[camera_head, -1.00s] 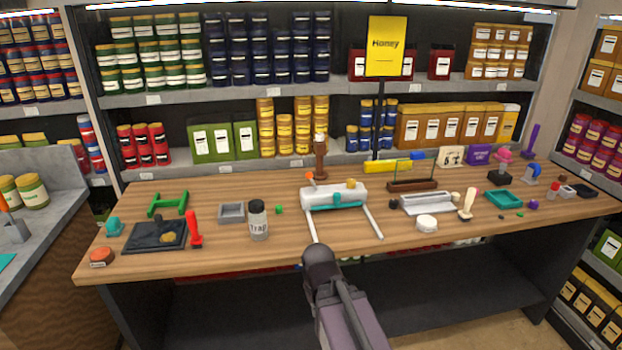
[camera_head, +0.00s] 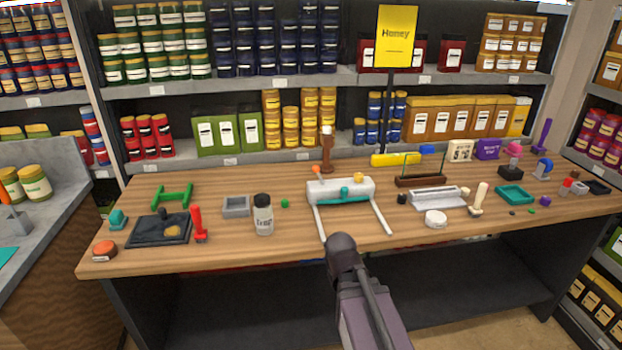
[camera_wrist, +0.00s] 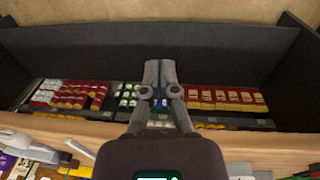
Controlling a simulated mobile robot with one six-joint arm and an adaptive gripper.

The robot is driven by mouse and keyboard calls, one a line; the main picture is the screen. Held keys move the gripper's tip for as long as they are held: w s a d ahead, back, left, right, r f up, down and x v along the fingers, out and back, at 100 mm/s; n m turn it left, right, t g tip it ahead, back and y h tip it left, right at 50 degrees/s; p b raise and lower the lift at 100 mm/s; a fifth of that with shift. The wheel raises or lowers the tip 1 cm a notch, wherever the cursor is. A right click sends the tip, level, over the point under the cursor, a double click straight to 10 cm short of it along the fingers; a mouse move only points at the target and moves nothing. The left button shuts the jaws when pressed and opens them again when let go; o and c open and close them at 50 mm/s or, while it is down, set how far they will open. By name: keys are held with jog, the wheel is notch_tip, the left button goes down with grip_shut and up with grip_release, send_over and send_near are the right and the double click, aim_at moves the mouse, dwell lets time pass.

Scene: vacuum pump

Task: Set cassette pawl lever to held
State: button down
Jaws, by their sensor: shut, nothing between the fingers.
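A white device (camera_head: 326,187) with a teal part (camera_head: 345,196) across its front stands mid-table in the head view. It has an orange knob on its left, a yellow knob on its right and two pale rails reaching toward the table's front edge. I cannot tell for sure which part is the cassette pawl lever. My gripper (camera_wrist: 160,75) shows in the wrist view, its fingers close together, shut and empty, apart from the table items. In the head view my arm is in front of the table's front edge, below the white device, and my fingers cannot be made out.
A jar (camera_head: 263,215) and a grey square tray (camera_head: 236,206) stand left of the device. A black tray (camera_head: 140,232) and red lever (camera_head: 198,222) are further left. A silver fixture (camera_head: 438,200) and white round piece (camera_head: 436,219) stand right. The wooden table's (camera_head: 290,255) front strip is mostly clear.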

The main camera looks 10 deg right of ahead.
aim_at(314, 171)
jog(key=w+d+f+n+t+h+b, duration=0.1)
jog(key=w+d+n+t+h+b, duration=0.25)
jog(key=w, duration=0.65)
jog(key=w+a+r+n+t+h+b, duration=0.1)
jog(key=w+r+n+t+h+b, duration=0.1)
jog(key=w, duration=0.3)
jog(key=w+a+r+n+t+h+b, duration=0.1)
jog(key=w+r+t+h+b, duration=0.1)
jog(key=w, duration=0.3)
jog(key=w+a+r+n+t+h+b, duration=0.1)
jog(key=w+r+n+t+h+b, duration=0.1)
jog(key=w, duration=0.4)
jog(key=shift+a+r+n+t+h+b, duration=0.2)
jog(key=shift+a+n+t+h+b, duration=0.15)
jog(key=shift+t+h+b, duration=0.6)
jog(key=w+a+r+n+t, duration=0.1)
jog(key=a+n, duration=0.1)
jog(key=w+a+r+n+t+b, duration=0.1)
jog(key=w+a+n+t, duration=0.1)
jog(key=a, duration=0.1)
jog(key=w+a+r+n+t+y+b, duration=0.1)
jog(key=w+a+t, duration=0.1)
jog(key=shift+w+a+n, duration=0.2)
jog(key=shift+n, duration=0.2)
jog(key=shift+w+a+r+n+t+b, duration=0.1)
jog(key=shift+a+r+n+t+b, duration=0.05)
jog(key=shift+a+n+t+b, duration=0.2)
jog(key=p+x, duration=0.3)
jog(key=x, duration=1.1)
jog(key=shift+p, duration=0.35)
